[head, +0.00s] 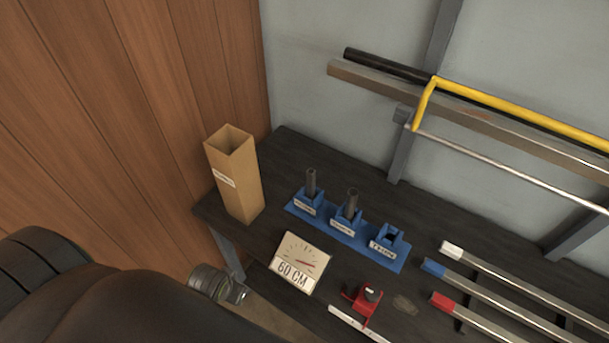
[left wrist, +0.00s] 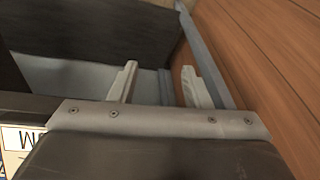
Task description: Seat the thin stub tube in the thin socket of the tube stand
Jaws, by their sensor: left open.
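The blue tube stand (head: 372,246) lies on the dark table with three labelled sockets in a row. Its label text is too small to read surely. A dark tube (head: 311,182) stands upright in the left socket and another dark tube (head: 352,201) in the middle one. The right socket (head: 390,237) looks empty. I cannot tell which tube or socket is the thin one. My left gripper (left wrist: 158,80) is open and empty in the left wrist view, its two pale fingers apart. It is away from the stand, near the table's left end. My right gripper is not in view.
A tall open cardboard box (head: 233,182) stands left of the stand. A "60 CM" card (head: 300,264) and a red fixture (head: 362,301) sit in front. Metal bars with coloured ends (head: 483,275) lie right. A wooden wall (head: 130,110) borders the left.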

